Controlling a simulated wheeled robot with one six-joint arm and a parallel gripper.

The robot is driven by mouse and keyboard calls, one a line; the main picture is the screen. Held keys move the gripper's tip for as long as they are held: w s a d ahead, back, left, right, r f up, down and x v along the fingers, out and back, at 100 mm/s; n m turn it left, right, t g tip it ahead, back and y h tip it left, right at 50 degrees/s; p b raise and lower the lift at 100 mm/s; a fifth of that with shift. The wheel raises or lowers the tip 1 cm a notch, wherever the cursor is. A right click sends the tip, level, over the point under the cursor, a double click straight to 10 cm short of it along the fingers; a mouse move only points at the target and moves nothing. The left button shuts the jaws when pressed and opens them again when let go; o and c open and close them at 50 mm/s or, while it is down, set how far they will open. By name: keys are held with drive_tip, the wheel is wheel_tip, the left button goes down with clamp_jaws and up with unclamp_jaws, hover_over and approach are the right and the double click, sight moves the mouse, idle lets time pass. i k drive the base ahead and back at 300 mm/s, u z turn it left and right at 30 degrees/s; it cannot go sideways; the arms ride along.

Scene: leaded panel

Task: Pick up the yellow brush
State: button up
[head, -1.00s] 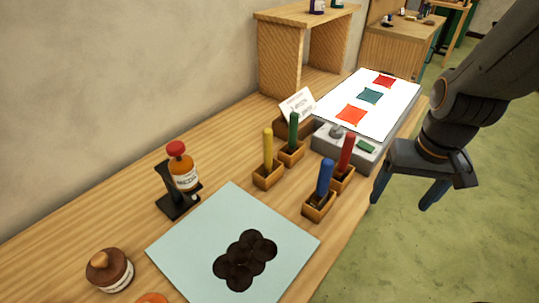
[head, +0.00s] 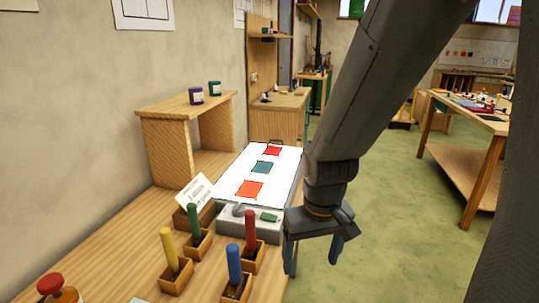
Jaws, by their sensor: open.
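The yellow brush (head: 169,250) stands handle up in a small wooden holder (head: 177,280) at the lower left of the bench in the head view. Its lower end is hidden inside the holder. My gripper (head: 314,258) is open and empty, fingers pointing down, at the bench's right edge. It is well to the right of the yellow brush, with the red and blue brushes between them.
Green (head: 194,220), red (head: 250,228) and blue (head: 233,262) brushes stand close by in their own holders. Behind are a card (head: 195,191), a light panel (head: 225,176) and a wooden shelf (head: 185,104). A red-capped bottle (head: 50,284) is at lower left.

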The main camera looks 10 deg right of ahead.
sight(165, 234)
drive_tip(key=k, duration=0.5)
drive_tip(key=z, duration=1.3)
drive_tip(key=i, duration=1.35)
drive_tip(key=u, duration=3.35)
drive_tip(key=i, duration=0.5)
drive_tip(key=u, duration=0.05)
